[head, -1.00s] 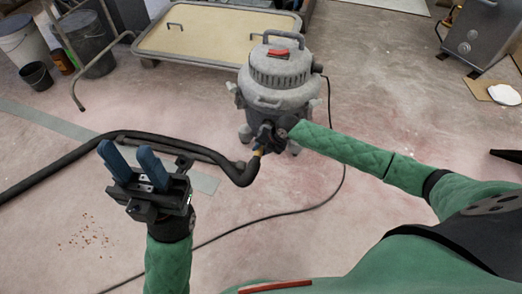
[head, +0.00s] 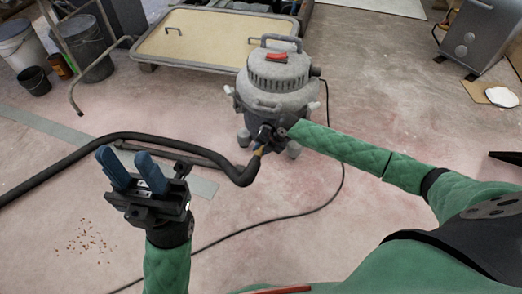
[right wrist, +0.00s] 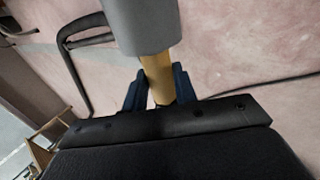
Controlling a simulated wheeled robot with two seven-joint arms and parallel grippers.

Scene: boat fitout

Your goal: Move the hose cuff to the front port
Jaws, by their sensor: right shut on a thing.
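The shop vacuum (head: 277,82) is a grey drum with a red latch on its lid. A black hose (head: 110,140) comes in from the left and bends up at the vacuum's front. The hose cuff (head: 258,150) is a small tan piece at the hose's end. My right gripper (head: 262,139) is at the vacuum's lower front and hides the front port. In the right wrist view its blue fingers are shut on the tan cuff (right wrist: 157,75), beside a grey cylinder (right wrist: 142,25); I cannot tell whether they are joined. My left gripper (head: 127,160) is open and empty.
A framed tan panel (head: 205,38) lies behind the vacuum. Buckets (head: 88,48) stand at the back left. A thin black cable (head: 320,195) curves over the floor. Brown crumbs (head: 82,243) lie at the left. A grey metal cabinet (head: 480,38) stands at the back right.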

